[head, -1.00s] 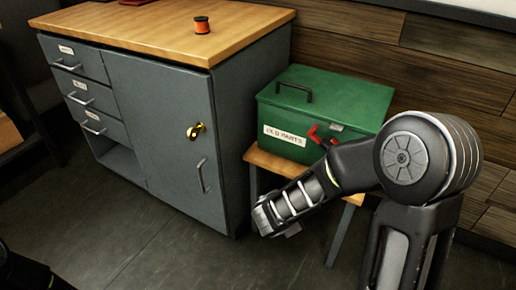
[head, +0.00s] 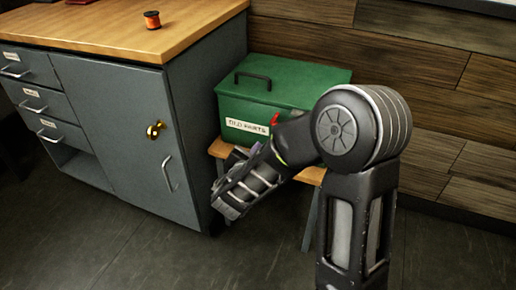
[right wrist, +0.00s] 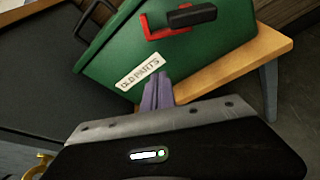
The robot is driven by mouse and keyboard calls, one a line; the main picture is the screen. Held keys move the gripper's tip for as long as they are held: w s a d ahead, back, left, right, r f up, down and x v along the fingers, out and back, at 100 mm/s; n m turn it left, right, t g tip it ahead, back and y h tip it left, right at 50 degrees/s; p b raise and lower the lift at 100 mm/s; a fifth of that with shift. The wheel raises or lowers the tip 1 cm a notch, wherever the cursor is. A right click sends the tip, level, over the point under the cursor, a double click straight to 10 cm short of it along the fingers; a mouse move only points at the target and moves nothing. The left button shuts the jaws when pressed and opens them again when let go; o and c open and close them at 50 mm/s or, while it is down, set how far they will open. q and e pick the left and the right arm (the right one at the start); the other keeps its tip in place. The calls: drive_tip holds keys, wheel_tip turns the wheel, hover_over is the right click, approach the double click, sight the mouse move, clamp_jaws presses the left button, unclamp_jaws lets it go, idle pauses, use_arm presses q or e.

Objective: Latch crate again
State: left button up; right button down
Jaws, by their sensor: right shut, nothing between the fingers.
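The green crate (head: 285,88) labelled "OLD PARTS" sits with its lid down on a small wooden stool, and it also shows in the right wrist view (right wrist: 205,60). On its front is a red latch (right wrist: 168,30) with a dark lever; in the head view only a sliver of red (head: 275,119) shows above my right arm. I cannot tell whether the latch is fastened. My right gripper (right wrist: 158,92) is shut and empty, its purplish fingers pointing at the crate's front just below the label, apart from the latch. My left gripper is out of view.
A grey cabinet (head: 112,120) with a wooden top stands left of the crate, close to my right gripper. It has a brass lock (head: 155,130) and an orange spool (head: 152,19) on top. The stool (right wrist: 262,52) juts out under the crate. The floor in front is clear.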

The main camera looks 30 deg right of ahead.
drive_tip(key=b+x, duration=0.1)
drive_tip(key=x, duration=0.7)
drive_tip(key=shift+d+f+b, duration=0.15)
drive_tip(key=shift+f+b, duration=0.05)
drive_tip(key=shift+b, duration=0.15)
drive_tip(key=r, duration=0.1)
drive_tip(key=s+r, duration=0.1)
drive_tip(key=r, duration=0.1)
drive_tip(key=shift+s+d, duration=0.1)
drive_tip(key=shift+d, duration=0.1)
drive_tip(key=shift+s+d+r+p, duration=0.2)
drive_tip(key=shift+r+p, duration=0.1)
drive_tip(key=shift+r, duration=0.15)
drive_tip(key=shift+a, duration=0.1)
